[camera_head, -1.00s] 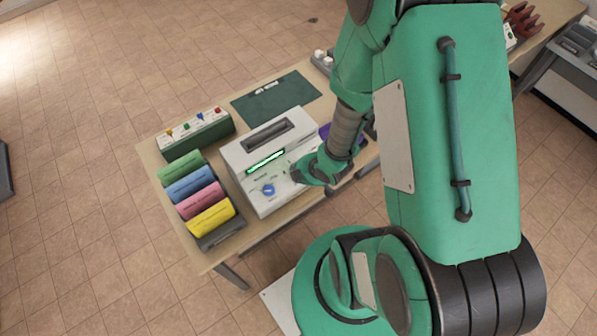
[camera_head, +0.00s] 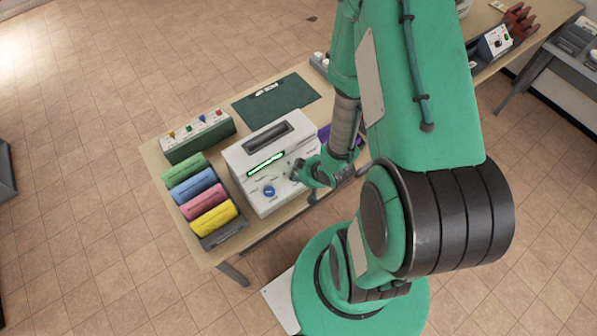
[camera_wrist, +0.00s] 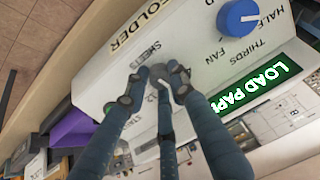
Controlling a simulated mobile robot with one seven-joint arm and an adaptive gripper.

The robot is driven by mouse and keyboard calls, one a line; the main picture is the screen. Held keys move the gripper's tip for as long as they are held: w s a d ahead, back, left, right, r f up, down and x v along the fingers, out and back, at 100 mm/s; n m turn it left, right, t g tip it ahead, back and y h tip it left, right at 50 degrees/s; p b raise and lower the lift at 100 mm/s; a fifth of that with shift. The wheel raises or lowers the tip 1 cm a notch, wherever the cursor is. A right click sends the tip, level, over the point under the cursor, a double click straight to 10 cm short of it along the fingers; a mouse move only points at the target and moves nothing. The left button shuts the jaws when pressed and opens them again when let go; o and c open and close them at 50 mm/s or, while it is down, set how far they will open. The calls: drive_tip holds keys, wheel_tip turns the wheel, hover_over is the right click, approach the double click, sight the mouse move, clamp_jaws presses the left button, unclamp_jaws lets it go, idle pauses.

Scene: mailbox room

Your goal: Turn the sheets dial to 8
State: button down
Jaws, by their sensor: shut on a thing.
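The folding machine (camera_head: 236,160) is a white box on the table, with a lit green display reading "LOAD PAP..." in the wrist view (camera_wrist: 262,86). The sheets dial (camera_wrist: 158,73) is a small grey knob beside the "SHEETS" label, mostly covered by my fingers; its numbers and pointer cannot be read. My gripper (camera_wrist: 156,80) is shut on this dial, its fingers around it. In the head view my gripper (camera_head: 302,174) is at the machine's right front. A larger blue dial (camera_wrist: 238,18) stands next to HALF, THIRDS and FAN labels.
Green, blue, pink and yellow rolls (camera_head: 212,220) lie left of the machine. A green box with coloured knobs (camera_head: 197,135) and a dark green mat (camera_head: 277,99) are behind. A purple thing (camera_wrist: 72,130) is close to my fingers.

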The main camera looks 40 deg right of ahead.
drive_tip(key=shift+w+r+m+p, duration=0.1)
drive_tip(key=shift+w+m+p, duration=0.1)
drive_tip(key=shift+m, duration=0.5)
drive_tip(key=shift+w+r+m+p, duration=0.1)
drive_tip(key=shift+m+p, duration=0.1)
drive_tip(key=shift+m, duration=0.5)
drive_tip(key=shift+d, duration=0.1)
drive_tip(key=c, duration=1.6)
unclamp_jaws()
drive_tip(key=shift+o, duration=0.7)
drive_tip(key=shift+s, duration=0.1)
drive_tip(key=shift+f, duration=0.1)
drive_tip(key=shift+s, duration=0.1)
drive_tip(key=v, duration=1.2)
